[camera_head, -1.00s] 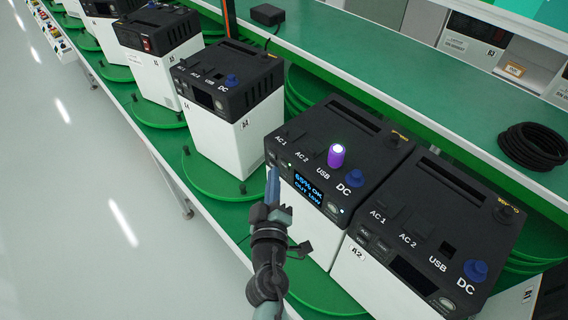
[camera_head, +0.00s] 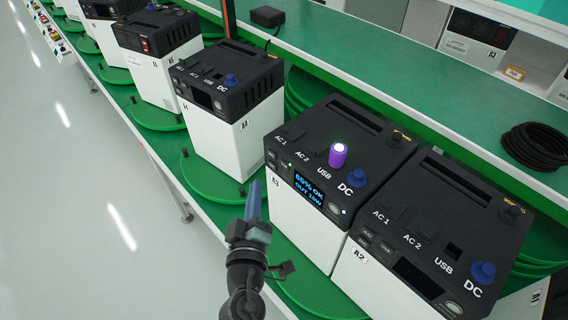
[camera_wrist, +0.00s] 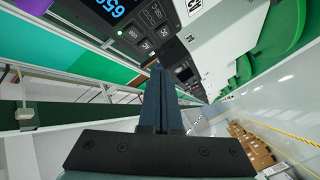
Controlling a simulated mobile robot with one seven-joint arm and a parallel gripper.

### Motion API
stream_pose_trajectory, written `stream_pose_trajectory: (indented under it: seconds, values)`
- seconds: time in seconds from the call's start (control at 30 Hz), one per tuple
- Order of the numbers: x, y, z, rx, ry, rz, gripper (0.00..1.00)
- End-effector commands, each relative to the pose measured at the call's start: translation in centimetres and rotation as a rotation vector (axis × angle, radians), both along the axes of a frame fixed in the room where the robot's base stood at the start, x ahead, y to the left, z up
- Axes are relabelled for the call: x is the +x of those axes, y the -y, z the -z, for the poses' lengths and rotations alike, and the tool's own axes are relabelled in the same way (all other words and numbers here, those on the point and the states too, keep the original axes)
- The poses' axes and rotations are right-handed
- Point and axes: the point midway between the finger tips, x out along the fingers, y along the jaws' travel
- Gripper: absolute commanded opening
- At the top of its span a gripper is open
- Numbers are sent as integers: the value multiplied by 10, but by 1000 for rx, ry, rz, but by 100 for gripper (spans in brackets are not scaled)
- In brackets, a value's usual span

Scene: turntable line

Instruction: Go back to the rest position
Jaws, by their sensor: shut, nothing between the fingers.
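My gripper (camera_head: 253,200) is shut and empty in the head view. Its fingers point up, just left of the white front of the power unit with the lit display (camera_head: 309,190). A gap to that unit cannot be judged exactly. The display reads 65% OK. A purple, glowing-topped plug (camera_head: 338,154) stands in the unit's USB socket, and a blue cap (camera_head: 357,177) sits at DC. In the wrist view the closed fingers (camera_wrist: 158,75) run up the middle, with part of the lit display (camera_wrist: 112,10) at the top.
A second unit (camera_head: 425,235) stands close on the right. More units, such as one with a blue knob (camera_head: 228,90), stand on green turntables along the line to the upper left. A black cable coil (camera_head: 536,147) lies on the green shelf. The floor (camera_head: 75,220) at left is clear.

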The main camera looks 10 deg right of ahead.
Motion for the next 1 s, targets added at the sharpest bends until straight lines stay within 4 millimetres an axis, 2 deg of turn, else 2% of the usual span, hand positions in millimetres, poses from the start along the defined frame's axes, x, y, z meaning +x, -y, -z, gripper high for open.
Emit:
stream_pose_trajectory:
  seconds: [0.4, 0.47, 0.57, 0.67, 0.7, 0.77, 0.8, 0.87, 0.9, 1.0]
  values:
    - [0, 0, 0, 0, 0, 0, 0]
    - [5, 2, -11, 18, 22, 7, 0]
    - [17, 7, -51, 88, 99, 26, 0]
    - [30, 16, -117, 209, 221, 44, 0]
    - [32, 20, -148, 265, 277, 43, 0]
    - [32, 25, -195, 350, 361, 33, 0]
    - [28, 28, -226, 404, 415, 20, 0]
    - [19, 31, -271, 483, 494, -13, 0]
    - [10, 32, -301, 532, 548, -42, 0]
    - [-21, 31, -369, 637, 671, -138, 0]
